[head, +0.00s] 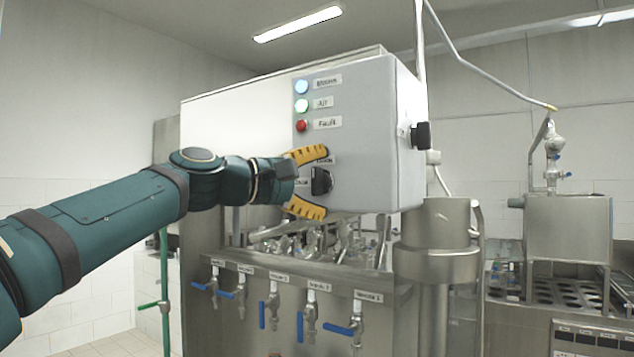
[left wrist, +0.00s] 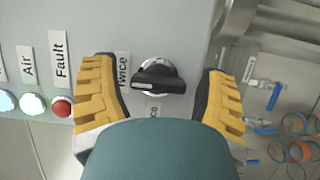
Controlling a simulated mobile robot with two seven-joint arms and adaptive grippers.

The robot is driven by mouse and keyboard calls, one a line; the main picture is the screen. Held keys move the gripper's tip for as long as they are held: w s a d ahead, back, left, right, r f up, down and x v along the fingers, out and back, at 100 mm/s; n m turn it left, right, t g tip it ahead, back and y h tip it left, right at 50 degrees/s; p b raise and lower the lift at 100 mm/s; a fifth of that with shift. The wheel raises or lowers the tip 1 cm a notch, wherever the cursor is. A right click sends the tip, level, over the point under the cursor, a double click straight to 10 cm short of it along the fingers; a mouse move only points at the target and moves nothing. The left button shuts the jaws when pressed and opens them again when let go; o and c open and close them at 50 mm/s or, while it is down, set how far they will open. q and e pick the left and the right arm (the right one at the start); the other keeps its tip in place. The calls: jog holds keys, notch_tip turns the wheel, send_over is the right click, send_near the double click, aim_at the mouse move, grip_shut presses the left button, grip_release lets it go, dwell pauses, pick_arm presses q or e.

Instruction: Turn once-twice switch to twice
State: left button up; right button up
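The once-twice switch (head: 321,181) is a black rotary knob on the front of the grey control box. In the left wrist view the knob (left wrist: 158,78) has a black bar lying crosswise between my fingers. The twice label (left wrist: 123,72) is beside it, partly covered by a finger; the once label (left wrist: 155,110) is partly hidden too. My left gripper (head: 324,182) is open, with one yellow finger above the knob and one below. A gap shows between the knob and both fingers in the wrist view. My right gripper is not in view.
Another black knob (head: 421,135) sticks out of the box's right side. Taps with blue handles (head: 311,310) hang below the box. Pipes and a steel cylinder (head: 437,240) stand to the right.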

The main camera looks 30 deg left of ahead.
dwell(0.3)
pick_arm(q)
jog(key=v, duration=1.2)
dwell(0.3)
